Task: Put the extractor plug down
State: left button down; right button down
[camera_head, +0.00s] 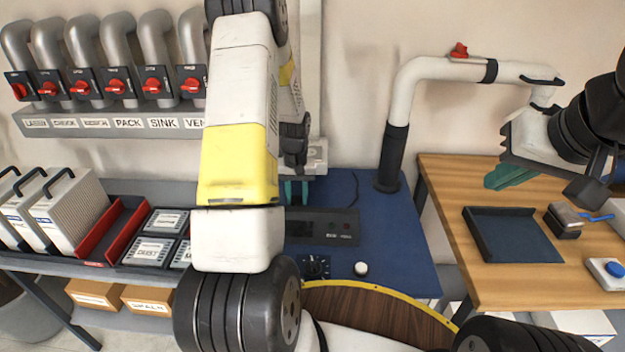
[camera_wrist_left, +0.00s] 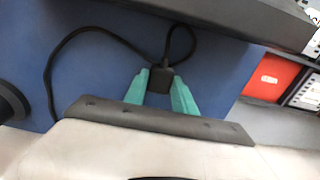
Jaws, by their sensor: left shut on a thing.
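The extractor plug (camera_wrist_left: 161,79) is a small black block with a black cable. In the left wrist view it sits between the teal fingertips of my left gripper (camera_wrist_left: 161,92), which is shut on it over the blue bench top (camera_wrist_left: 215,70). In the head view my left gripper (camera_head: 296,190) shows only as teal fingers behind my left arm, low at the back of the blue bench. The plug is not clear there, and I cannot tell whether it touches the bench. My right gripper (camera_head: 511,175) is over the wooden table at the right, with nothing visible in it; its opening is unclear.
A black control unit (camera_head: 322,226) stands on the bench in front of my left gripper. A white extractor arm (camera_head: 398,110) rises from a black base at the back right. The wooden table (camera_head: 455,185) holds a dark tray (camera_head: 510,236). A red tray (camera_head: 108,228) is at left.

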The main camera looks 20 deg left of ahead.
pick_arm(q)
jog(key=c, duration=1)
grip_release()
jog(key=shift+s+f, duration=0.15)
jog(key=shift+f, duration=0.15)
jog(key=shift+c, duration=0.2)
jog(key=shift+r, duration=0.1)
jog(key=shift+r, duration=0.25)
notch_tip(320, 180, up, 13)
notch_tip(320, 180, up, 7)
jog(key=t, duration=0.1)
send_over(297, 199)
jog(key=s+d, duration=0.3)
jog(key=s+d+r+m+t, duration=0.1)
jog(key=s+d+r, duration=0.2)
jog(key=s, duration=0.3)
jog(key=s+d+r+m+t+h, duration=0.1)
jog(key=s+d+r+t, duration=0.1)
jog(key=s+r, duration=0.4)
jog(key=s+d+r+m+t+h, duration=0.1)
jog(key=s+d+r, duration=0.3)
jog(key=s, duration=0.4)
jog(key=shift+d+r+m+t, duration=0.15)
jog(key=shift+d+m+t, duration=0.2)
jog(key=shift+t, duration=0.25)
